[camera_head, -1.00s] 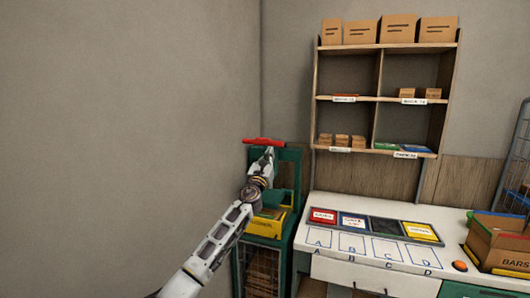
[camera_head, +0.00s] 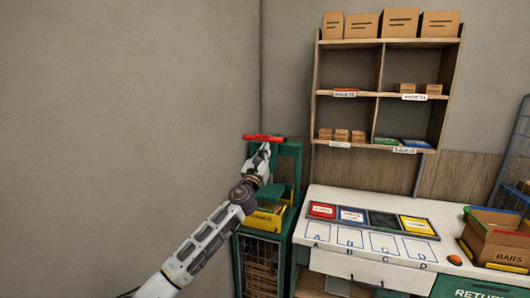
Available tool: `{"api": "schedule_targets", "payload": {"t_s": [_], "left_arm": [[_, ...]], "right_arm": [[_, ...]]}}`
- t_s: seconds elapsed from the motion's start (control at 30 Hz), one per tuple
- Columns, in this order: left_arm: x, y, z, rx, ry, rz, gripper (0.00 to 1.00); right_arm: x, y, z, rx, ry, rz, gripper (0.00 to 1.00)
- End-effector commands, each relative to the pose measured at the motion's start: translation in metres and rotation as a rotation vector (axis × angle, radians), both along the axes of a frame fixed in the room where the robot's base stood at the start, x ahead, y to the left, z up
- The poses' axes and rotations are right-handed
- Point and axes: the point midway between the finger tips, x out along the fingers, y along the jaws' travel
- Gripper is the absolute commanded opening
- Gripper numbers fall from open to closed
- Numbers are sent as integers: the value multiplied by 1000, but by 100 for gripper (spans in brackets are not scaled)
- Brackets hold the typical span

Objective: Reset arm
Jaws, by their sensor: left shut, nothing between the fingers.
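My left arm reaches in from the bottom left. My left gripper (camera_head: 262,150) is at the upper end of it, just below a red bar (camera_head: 263,138) at the top of a green machine (camera_head: 288,165). The gripper is small in view and seems shut, with nothing seen between its fingers. I cannot tell whether it touches the red bar. My right gripper is not in view.
A yellow bin (camera_head: 267,217) sits in the green machine, above a wire-mesh cabinet (camera_head: 260,262). To the right is a white workbench (camera_head: 330,262) with coloured cards and marked squares, and a cardboard box (camera_head: 500,236). A wooden shelf (camera_head: 380,95) stands behind. Bare wall fills the left.

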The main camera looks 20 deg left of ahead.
Motion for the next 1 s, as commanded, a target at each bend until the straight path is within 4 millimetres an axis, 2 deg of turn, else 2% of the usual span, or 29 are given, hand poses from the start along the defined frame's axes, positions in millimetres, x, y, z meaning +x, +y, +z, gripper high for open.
{"api": "schedule_targets", "payload": {"t_s": [0.57,0.77,1.0], "left_arm": [[0,0,0,-43,2,-19,0],[0,0,0,-173,6,-84,0],[0,-4,-1,-421,28,-213,0]], "right_arm": [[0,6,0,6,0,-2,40],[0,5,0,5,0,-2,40],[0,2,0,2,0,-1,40]]}}
